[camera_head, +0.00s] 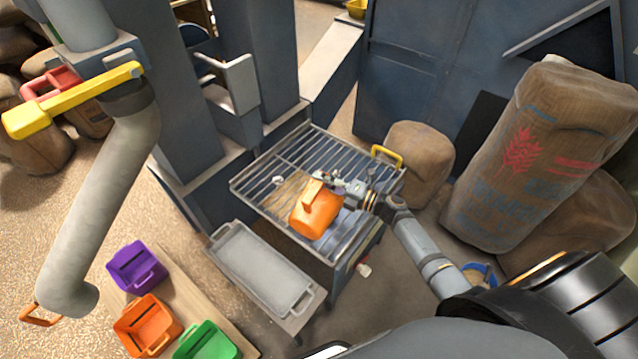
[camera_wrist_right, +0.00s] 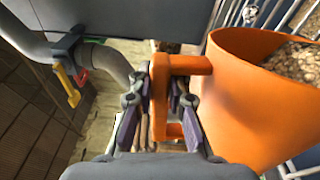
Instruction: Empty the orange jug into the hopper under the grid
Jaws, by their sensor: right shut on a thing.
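The orange jug (camera_head: 317,214) is in the air over the metal grid (camera_head: 262,172), near the grid's front edge. My right gripper (camera_head: 338,184) reaches it from the right and is shut on its handle. In the right wrist view, the fingers (camera_wrist_right: 160,108) close around the orange handle (camera_wrist_right: 190,64), and the jug body (camera_wrist_right: 235,100) is at the right. The jug looks tilted in the head view. The hopper under the grid is mostly hidden. My left gripper is not in view.
A grey tray (camera_head: 222,240) stands in front of the grid. Purple (camera_head: 135,267), orange (camera_head: 145,322) and green (camera_head: 205,342) containers sit at lower left. A grey pipe (camera_head: 100,200) hangs at left. Sacks (camera_head: 550,150) stand right of the grid; blue-grey machinery stands behind.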

